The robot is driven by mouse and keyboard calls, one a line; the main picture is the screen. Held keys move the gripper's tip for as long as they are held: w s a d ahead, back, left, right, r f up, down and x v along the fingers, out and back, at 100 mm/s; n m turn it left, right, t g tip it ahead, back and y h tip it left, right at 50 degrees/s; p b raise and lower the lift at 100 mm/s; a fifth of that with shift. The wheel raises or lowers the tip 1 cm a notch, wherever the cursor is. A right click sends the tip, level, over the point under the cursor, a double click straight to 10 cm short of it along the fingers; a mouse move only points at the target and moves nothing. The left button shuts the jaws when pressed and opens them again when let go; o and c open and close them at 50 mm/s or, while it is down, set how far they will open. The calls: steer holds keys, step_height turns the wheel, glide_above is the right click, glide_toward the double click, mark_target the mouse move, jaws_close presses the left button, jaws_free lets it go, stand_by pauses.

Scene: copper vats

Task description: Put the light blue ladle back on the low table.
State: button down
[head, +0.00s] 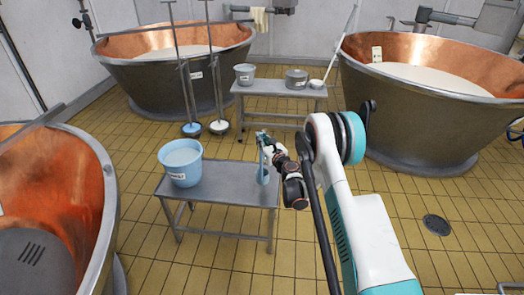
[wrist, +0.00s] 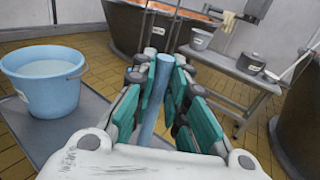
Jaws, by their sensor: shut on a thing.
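My gripper (head: 264,139) is closed around the handle of the light blue ladle (head: 263,174). The handle also shows upright between the teal finger pads in the wrist view (wrist: 154,95). The ladle's lower end hangs over the right end of the low grey table (head: 226,190). I cannot tell whether it touches the tabletop. The table also shows at the lower left of the wrist view (wrist: 97,108). The ladle's bowl is hidden in the wrist view.
A light blue bucket (head: 181,165) with pale liquid stands on the table's left part. Behind, a second table (head: 268,90) carries two grey pots and a white ladle (head: 318,83). Copper vats (head: 420,115) stand around. Two long-handled tools (head: 191,128) stand behind the low table.

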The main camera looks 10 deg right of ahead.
step_height(320, 180, down, 4)
steer(key=shift+f+b, duration=0.15)
steer(key=shift+b, duration=0.6)
steer(key=c, duration=1.6)
jaws_free()
steer(key=shift+f, duration=0.1)
